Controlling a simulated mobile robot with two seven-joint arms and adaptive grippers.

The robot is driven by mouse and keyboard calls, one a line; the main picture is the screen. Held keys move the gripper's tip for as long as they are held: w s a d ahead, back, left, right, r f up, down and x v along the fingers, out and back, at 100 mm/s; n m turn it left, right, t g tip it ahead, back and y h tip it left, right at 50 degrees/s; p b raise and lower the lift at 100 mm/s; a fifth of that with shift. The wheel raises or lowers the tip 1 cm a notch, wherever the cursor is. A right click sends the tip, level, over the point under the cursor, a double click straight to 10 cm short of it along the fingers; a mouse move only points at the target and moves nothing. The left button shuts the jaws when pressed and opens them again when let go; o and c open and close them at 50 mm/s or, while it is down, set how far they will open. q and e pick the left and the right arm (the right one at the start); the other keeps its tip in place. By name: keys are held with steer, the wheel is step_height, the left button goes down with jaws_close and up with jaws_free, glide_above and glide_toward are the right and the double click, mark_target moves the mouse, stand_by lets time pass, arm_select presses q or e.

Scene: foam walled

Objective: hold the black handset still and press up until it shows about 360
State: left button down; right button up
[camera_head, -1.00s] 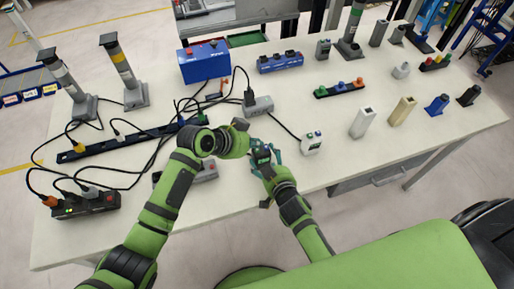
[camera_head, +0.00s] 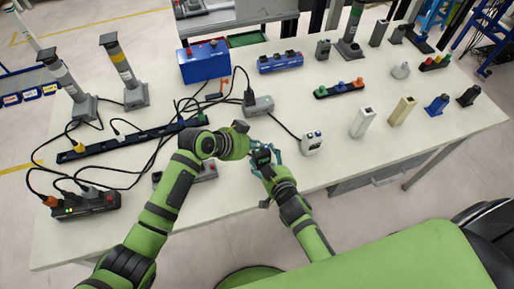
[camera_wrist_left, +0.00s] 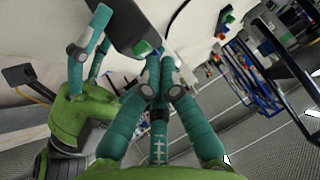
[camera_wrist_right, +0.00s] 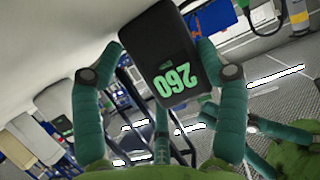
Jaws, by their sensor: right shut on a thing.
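The black handset (camera_head: 261,157) is held above the front of the table. In the right wrist view the handset (camera_wrist_right: 160,55) stands between the two fingers of my right gripper (camera_wrist_right: 160,58), which is shut on it. Its green digits appear upside down and read 260. In the left wrist view the handset (camera_wrist_left: 125,22) shows a green button (camera_wrist_left: 142,47) and a blue part beside it. My left gripper (camera_wrist_left: 158,62) has its fingers together, with the tips close to that button. I cannot tell whether they touch it.
A white device with buttons (camera_head: 312,142) stands just right of the grippers. A grey box (camera_head: 258,106) with cables lies behind them, and a black power strip (camera_head: 88,205) is at the front left. Several small holders stand on the right; the front right tabletop is clear.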

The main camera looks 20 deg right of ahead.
mark_target(255, 153)
arm_select(q)
steer(key=shift+f, duration=0.55)
stand_by(1.5)
steer(key=shift+r, duration=0.95)
step_height(255, 153, up, 5)
steer(key=shift+r, duration=0.1)
stand_by(0.3)
stand_by(0.5)
arm_select(e)
steer(key=o, duration=1.3)
